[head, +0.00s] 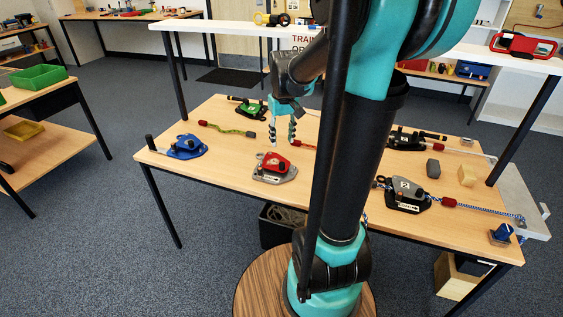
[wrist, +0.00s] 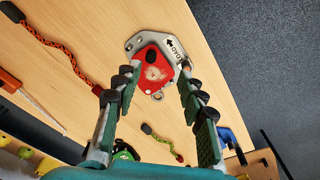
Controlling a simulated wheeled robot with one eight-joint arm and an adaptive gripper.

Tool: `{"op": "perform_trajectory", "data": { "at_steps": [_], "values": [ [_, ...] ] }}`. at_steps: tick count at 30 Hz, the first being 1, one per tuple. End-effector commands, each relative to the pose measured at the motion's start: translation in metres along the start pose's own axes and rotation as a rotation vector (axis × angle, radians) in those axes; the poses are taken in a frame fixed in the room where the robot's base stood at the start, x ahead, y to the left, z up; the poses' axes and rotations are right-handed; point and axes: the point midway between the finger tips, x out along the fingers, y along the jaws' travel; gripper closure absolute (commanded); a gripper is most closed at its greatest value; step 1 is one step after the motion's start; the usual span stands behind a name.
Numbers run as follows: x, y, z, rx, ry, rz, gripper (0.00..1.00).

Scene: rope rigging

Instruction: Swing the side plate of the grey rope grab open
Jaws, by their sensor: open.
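The grey rope grab (head: 408,194) lies on the wooden table to the right of my arm in the head view. My gripper (head: 282,140) is open and empty above the table, well to the left of the grey grab. In the wrist view, its spread fingers (wrist: 157,80) point towards a red rope grab (wrist: 155,68) with a silver plate.
The red grab (head: 273,167), a blue grab (head: 186,147), a green grab (head: 252,109) and a black grab (head: 404,139) share the table (head: 330,215). Short ropes lie near the gripper.

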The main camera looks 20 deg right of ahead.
Motion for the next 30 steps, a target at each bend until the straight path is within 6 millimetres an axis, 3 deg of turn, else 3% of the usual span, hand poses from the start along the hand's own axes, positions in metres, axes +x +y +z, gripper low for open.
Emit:
{"op": "perform_trajectory", "data": {
  "at_steps": [1, 4, 11, 17, 30],
  "values": [
    [-0.008, 0.005, -0.016, -0.007, -0.024, -0.004, 0.59],
    [-0.020, 0.013, -0.035, -0.025, -0.062, -0.010, 0.59],
    [-0.024, 0.017, -0.048, -0.040, -0.093, -0.017, 0.59],
    [0.002, 0.017, -0.046, -0.040, -0.092, -0.017, 0.59],
    [0.087, 0.015, -0.038, -0.039, -0.092, -0.017, 0.59]
  ]
}}
